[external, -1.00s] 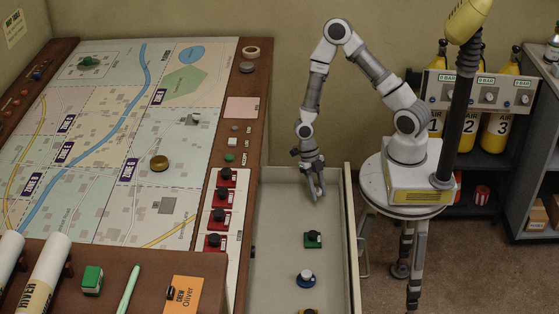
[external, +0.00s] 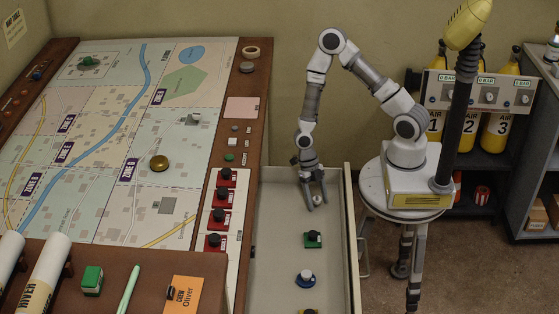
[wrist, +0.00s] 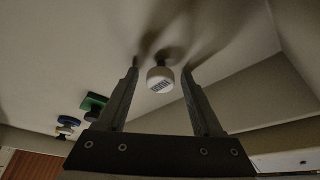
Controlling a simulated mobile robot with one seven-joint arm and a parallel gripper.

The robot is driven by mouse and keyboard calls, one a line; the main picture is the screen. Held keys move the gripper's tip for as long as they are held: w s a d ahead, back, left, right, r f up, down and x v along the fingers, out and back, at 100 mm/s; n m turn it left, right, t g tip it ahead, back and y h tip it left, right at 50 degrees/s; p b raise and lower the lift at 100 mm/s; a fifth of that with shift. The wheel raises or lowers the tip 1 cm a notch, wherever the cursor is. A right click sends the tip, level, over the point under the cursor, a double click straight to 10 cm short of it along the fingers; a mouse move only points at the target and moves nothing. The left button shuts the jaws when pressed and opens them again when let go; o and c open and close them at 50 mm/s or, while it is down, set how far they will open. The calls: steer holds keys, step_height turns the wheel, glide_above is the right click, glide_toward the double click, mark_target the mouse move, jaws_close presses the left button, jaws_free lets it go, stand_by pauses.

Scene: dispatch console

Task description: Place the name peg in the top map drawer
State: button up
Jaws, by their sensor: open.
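The open drawer (external: 277,225) has pale walls and a pale floor and lies right of the map table. A small white round peg (external: 317,199) with dark print on its face is in the drawer's far part; I take it to be the name peg. In the wrist view the white peg (wrist: 160,77) lies between my fingertips, with visible gaps on both sides. My gripper (external: 317,206) points down into the drawer with its fingers spread; they also show in the wrist view (wrist: 160,70). The peg's underside is hidden.
A green piece (external: 313,240), a blue and white piece (external: 305,279) and a yellow piece (external: 309,311) sit nearer in the drawer. The drawer's right wall (external: 350,240) and the wooden table edge (external: 255,120) bound the space. The drawer floor around the pieces is mostly clear.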

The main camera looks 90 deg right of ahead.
steer(key=p+v, duration=0.5)
steer(key=v, duration=0.7)
steer(key=shift+r, duration=0.2)
